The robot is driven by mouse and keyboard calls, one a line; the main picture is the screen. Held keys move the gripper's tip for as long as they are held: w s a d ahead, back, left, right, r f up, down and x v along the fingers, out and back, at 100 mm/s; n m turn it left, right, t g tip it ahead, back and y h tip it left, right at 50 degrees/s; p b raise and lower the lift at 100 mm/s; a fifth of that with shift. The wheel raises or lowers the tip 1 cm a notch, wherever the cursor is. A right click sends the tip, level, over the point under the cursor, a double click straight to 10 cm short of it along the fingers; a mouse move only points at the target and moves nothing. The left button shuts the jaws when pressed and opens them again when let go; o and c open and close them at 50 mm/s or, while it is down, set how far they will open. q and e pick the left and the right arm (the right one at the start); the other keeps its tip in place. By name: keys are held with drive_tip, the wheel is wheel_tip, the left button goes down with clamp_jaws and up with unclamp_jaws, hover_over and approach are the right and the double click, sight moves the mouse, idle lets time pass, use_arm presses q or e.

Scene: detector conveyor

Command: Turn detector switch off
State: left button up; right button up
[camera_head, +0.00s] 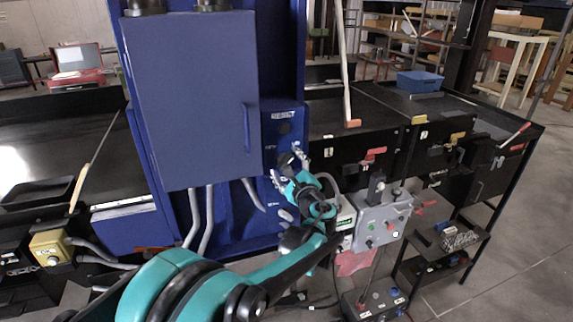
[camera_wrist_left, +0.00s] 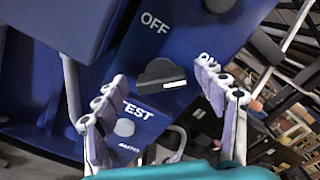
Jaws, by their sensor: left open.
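The detector switch is a black rotary knob (camera_wrist_left: 162,76) on a blue panel, with a white mark at its right end in the left wrist view. OFF is printed above it, and TEST and AUTO below. I cannot tell exactly which label the mark points to. My left gripper (camera_head: 287,168) is open in front of the blue control panel (camera_head: 271,128) in the head view. In the left wrist view its fingers (camera_wrist_left: 160,82) stand on either side of the knob, apart from it. In the head view the gripper largely hides the knob. My right gripper is not in view.
A tall blue cabinet door (camera_head: 196,98) with a vertical handle stands left of the panel. A grey control box (camera_head: 381,219) with buttons is right of my forearm. A round white button (camera_wrist_left: 124,127) sits below the knob. Black conveyor tables extend on both sides.

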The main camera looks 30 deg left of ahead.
use_arm(q)
drive_tip(key=c, duration=1.2)
drive_tip(key=shift+o, duration=0.2)
drive_tip(key=shift+n, duration=0.3)
drive_tip(key=n+b, duration=0.1)
drive_tip(key=n, duration=0.3)
drive_tip(key=shift+f, duration=0.15)
drive_tip(key=n+b, duration=0.1)
drive_tip(key=n, duration=0.3)
drive_tip(key=shift+f+n, duration=0.1)
drive_tip(key=shift+n, duration=0.3)
drive_tip(key=n+b, duration=0.1)
drive_tip(key=n, duration=0.3)
drive_tip(key=shift+f+n, duration=0.15)
drive_tip(key=shift+n, duration=2.05)
drive_tip(key=shift+f+n+b, duration=0.1)
drive_tip(key=shift+n+b, duration=0.2)
